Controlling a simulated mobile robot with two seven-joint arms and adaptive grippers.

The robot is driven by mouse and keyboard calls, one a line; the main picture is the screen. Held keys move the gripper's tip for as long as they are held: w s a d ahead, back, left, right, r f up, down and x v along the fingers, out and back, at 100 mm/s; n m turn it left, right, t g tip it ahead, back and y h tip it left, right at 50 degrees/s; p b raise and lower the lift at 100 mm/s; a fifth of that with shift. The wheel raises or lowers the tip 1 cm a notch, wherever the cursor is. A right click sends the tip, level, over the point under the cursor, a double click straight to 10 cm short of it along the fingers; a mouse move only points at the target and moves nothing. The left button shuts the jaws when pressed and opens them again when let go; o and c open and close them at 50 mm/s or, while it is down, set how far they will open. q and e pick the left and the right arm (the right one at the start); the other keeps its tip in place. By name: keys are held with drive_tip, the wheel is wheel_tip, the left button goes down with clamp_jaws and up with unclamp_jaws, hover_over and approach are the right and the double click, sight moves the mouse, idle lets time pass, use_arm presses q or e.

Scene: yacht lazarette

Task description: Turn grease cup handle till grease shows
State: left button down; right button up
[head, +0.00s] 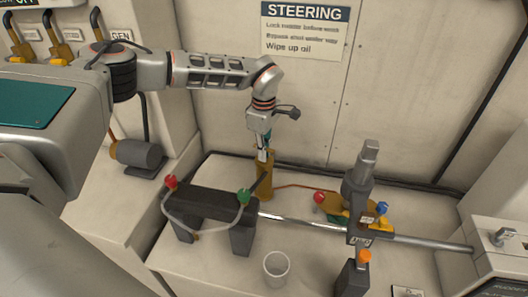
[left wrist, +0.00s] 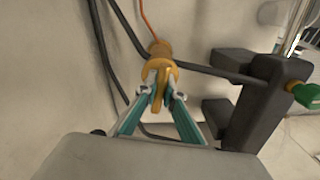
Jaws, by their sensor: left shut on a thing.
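The grease cup (head: 264,180) is a brass-coloured cylinder standing upright against the back wall, left of the middle in the head view. Its yellow-brass handle (left wrist: 159,85) shows in the left wrist view, between my fingers. My left gripper (head: 262,153) reaches down onto the top of the cup from above. In the left wrist view its teal fingers (left wrist: 160,98) are shut on the handle. The fingers cover part of the cup's top. I cannot make out any grease. My right gripper is not in view.
A dark block (head: 205,202) with a red knob (head: 170,182) and a green knob (head: 243,196) stands just left in front of the cup. A steel rod (head: 420,242) runs right. A grey post (head: 361,185) rises at right.

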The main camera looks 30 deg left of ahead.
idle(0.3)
use_arm(q)
drive_tip(key=c, duration=2)
unclamp_jaws()
drive_tip(key=shift+c, duration=0.2)
drive_tip(key=shift+r, duration=0.1)
wheel_tip(320, 180, up, 12)
